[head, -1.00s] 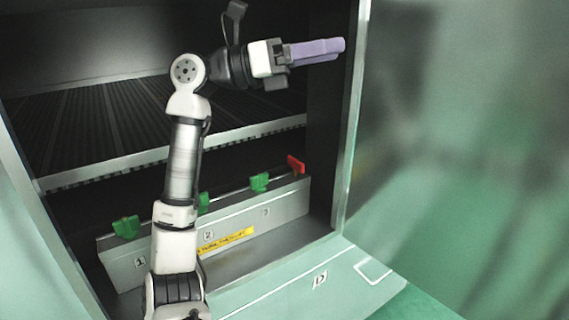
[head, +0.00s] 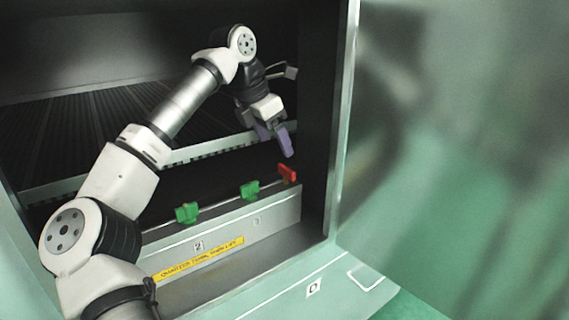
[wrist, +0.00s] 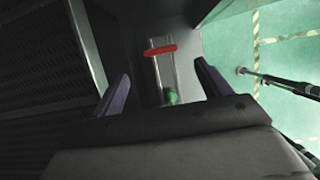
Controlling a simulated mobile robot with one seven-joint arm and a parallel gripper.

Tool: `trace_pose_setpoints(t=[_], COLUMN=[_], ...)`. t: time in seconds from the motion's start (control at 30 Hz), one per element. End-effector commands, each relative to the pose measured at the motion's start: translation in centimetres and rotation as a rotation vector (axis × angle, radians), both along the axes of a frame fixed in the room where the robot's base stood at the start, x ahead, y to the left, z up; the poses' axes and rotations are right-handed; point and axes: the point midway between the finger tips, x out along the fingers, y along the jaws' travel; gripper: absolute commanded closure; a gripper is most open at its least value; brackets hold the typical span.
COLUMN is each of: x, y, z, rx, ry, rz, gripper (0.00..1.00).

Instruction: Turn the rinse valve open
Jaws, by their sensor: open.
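A red valve handle (head: 287,173) sits at the right end of a pipe along the top of the grey tank panel. Green handles stand further left on it, one near the number 3 (head: 250,190) and one near the number 2 (head: 187,213). No label reading rinse is legible. My gripper (head: 284,150) points down, just above the red handle and apart from it. In the wrist view the red handle (wrist: 160,50) lies crosswise ahead, between the lines of the open, empty purple fingers. A green handle (wrist: 171,97) is partly hidden by the gripper body.
A dark ribbed shelf (head: 70,140) with a pale front edge lies behind my arm. The cabinet's right post (head: 343,120) stands close to the right of the red handle. A yellow label (head: 200,258) is on the panel. A ledge runs in front.

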Motion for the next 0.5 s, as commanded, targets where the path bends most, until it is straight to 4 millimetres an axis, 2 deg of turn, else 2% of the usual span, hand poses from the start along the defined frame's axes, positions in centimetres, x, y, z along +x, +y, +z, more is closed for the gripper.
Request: trace_pose_setpoints(t=[0.03,0.2,0.4,0.5], x=[0.2,1.0,1.6,1.7], y=[-0.4,-1.5,-2.4,-2.5], z=[-1.1,-4.2,-6.6,-7.1], rx=[-0.001,-0.002,-0.004,-0.003], ry=[0.003,0.001,0.000,-0.001], rz=[-0.003,-0.004,-0.004,-0.003], gripper=[0.24,0.24,0.24,0.24])
